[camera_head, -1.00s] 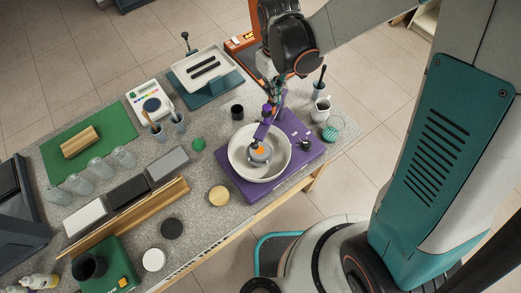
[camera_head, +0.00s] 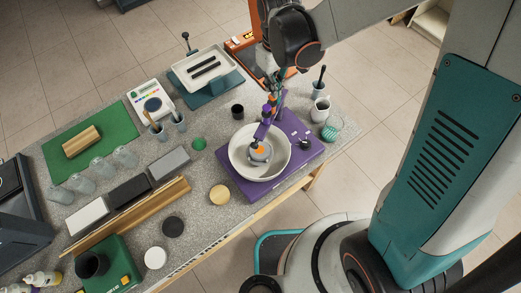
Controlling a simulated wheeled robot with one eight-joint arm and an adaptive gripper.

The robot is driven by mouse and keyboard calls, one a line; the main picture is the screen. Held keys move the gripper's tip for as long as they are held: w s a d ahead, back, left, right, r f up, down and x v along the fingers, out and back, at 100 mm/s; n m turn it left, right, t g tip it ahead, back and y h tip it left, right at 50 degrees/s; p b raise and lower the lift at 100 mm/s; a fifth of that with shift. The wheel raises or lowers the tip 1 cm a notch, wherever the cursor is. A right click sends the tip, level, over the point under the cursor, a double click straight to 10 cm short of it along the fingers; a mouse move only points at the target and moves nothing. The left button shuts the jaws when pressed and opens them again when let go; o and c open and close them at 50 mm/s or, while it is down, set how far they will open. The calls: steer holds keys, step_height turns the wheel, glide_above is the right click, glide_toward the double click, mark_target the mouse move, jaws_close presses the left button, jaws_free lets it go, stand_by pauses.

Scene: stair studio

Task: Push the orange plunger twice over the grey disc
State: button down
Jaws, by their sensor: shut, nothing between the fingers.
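A purple machine (camera_head: 305,158) stands near the table's right front edge and carries a wide white bowl (camera_head: 284,165). A grey disc (camera_head: 261,156) sits inside the bowl, with a small orange part (camera_head: 259,149) over it. The machine's purple arm (camera_head: 262,131) reaches over the bowl, and another small orange piece shows near its top. Which orange piece is the plunger is hard to tell at this size. My gripper (camera_head: 272,97) is shut and empty, pointing down at the top of the purple arm. Whether it touches is not clear.
A black cup (camera_head: 237,111) and a green lump (camera_head: 199,143) stand left of the bowl. A white jug (camera_head: 320,109) and a teal mesh ball (camera_head: 332,128) stand right of it. A tan disc (camera_head: 219,195) lies in front. Some table front is clear.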

steer(key=shift+f, duration=0.15)
steer(key=shift+f+b, duration=1.45)
steer(key=shift+f, duration=0.05)
steer(key=shift+r, duration=0.15)
steer(key=shift+r+p, duration=1)
steer(key=shift+r, duration=0.6)
step_height(320, 180, up, 6)
steer(key=p, duration=0.3)
steer(key=shift+s+p, duration=0.15)
steer(key=shift+p, duration=0.15)
